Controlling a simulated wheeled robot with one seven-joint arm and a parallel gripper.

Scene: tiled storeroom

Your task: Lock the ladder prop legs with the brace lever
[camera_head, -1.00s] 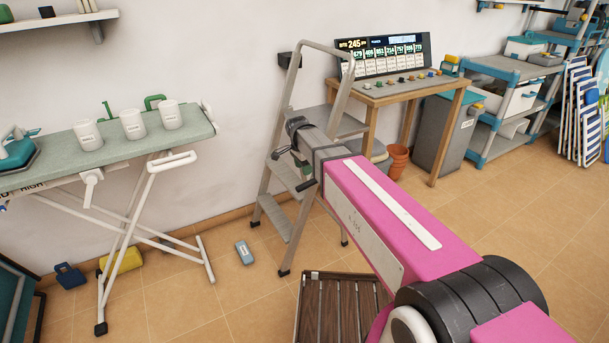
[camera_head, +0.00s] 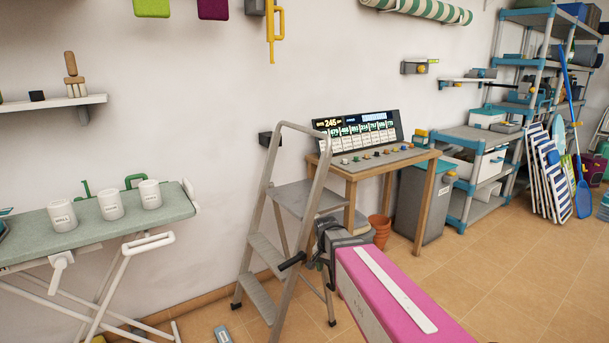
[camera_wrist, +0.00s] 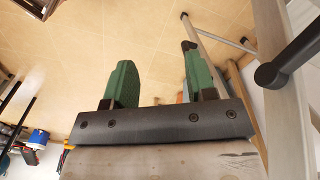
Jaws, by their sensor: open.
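The grey step ladder (camera_head: 256,208) stands by the wall, left of the wooden table. Its thin rear prop leg shows low behind the front frame (camera_head: 327,298). A black lever (camera_head: 291,262) sits on the ladder's near side rail at about the height of the lower steps. In the wrist view a black lever with a round pivot (camera_wrist: 270,76) lies across a grey rail (camera_wrist: 280,110) at the right. My gripper (camera_wrist: 161,80) is open and empty, with green fingers pointing toward floor and ladder legs. In the head view it is just right of the lever, partly hidden by my wrist.
An ironing board (camera_head: 100,235) with white cups stands at the left. A wooden table (camera_head: 385,162) with a display panel is behind the ladder. The tiled floor is open at the right.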

